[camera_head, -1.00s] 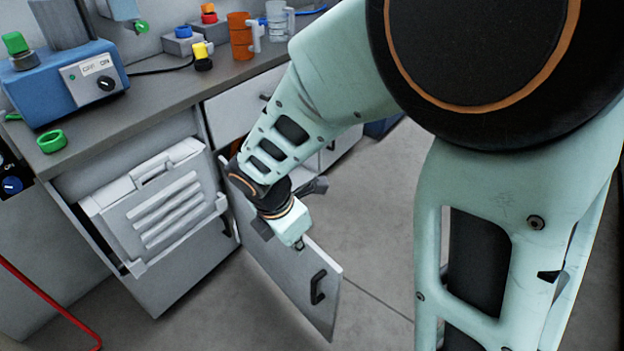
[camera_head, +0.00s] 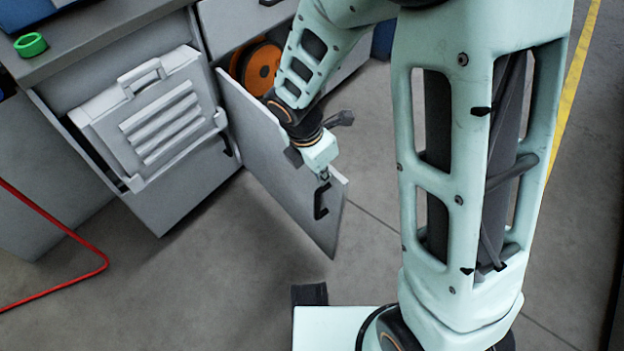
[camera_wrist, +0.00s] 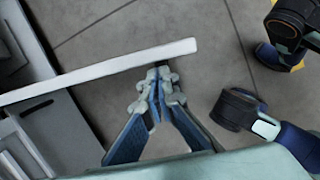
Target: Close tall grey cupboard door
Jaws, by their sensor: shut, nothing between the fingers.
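The grey cupboard door (camera_head: 275,165) stands open in the head view, swung out from the bench front. Its black handle (camera_head: 321,200) is near the free edge, on the face turned to me. My gripper (camera_head: 324,177) is at the door's top edge, just above the handle. In the wrist view the door (camera_wrist: 100,76) shows nearly edge-on as a pale strip. My gripper (camera_wrist: 158,93) there has its fingers together and empty, with the tips close to the strip. I cannot tell whether they touch it.
Orange reels (camera_head: 262,68) show inside the open cupboard. A white louvred panel with a handle (camera_head: 158,115) is left of the door. A green ring (camera_head: 30,45) lies on the worktop (camera_head: 90,38). A red tube (camera_head: 60,235) is at the left. The floor before the door is clear.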

